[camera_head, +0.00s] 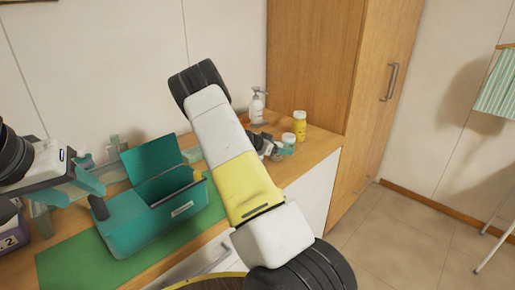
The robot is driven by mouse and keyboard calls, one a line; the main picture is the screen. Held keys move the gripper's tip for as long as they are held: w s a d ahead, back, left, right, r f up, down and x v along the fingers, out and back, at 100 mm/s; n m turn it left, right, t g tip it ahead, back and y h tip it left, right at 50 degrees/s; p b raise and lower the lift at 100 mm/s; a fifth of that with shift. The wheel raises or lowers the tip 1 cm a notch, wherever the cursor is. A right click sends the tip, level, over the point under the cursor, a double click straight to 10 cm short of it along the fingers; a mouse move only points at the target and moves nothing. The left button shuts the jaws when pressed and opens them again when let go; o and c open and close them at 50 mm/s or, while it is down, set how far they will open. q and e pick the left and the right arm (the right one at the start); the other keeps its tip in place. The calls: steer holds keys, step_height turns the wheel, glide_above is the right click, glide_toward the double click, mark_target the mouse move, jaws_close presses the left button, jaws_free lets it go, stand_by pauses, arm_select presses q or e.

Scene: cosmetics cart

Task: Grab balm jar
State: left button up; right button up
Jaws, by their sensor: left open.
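A small jar with a pale lid and greenish body (289,143), which looks like the balm jar, stands upright on the right end of the wooden counter. Dark parts of what looks like my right gripper (268,147) show just left of the jar, mostly hidden behind my own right arm. I cannot tell whether they touch the jar or whether that gripper is open. My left gripper (92,172), with teal fingers, is open at the far left, left of the teal box and far from the jar.
A yellow bottle (299,125) stands close behind the jar, and a white pump bottle (257,106) stands further back. A teal box (140,224) with its lid up sits on a green mat (75,263). A tall wooden cabinet (310,70) rises behind the counter's right end.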

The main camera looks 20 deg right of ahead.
steer(key=c, duration=1.1)
steer(key=shift+c, duration=0.2)
steer(key=shift+r, duration=0.15)
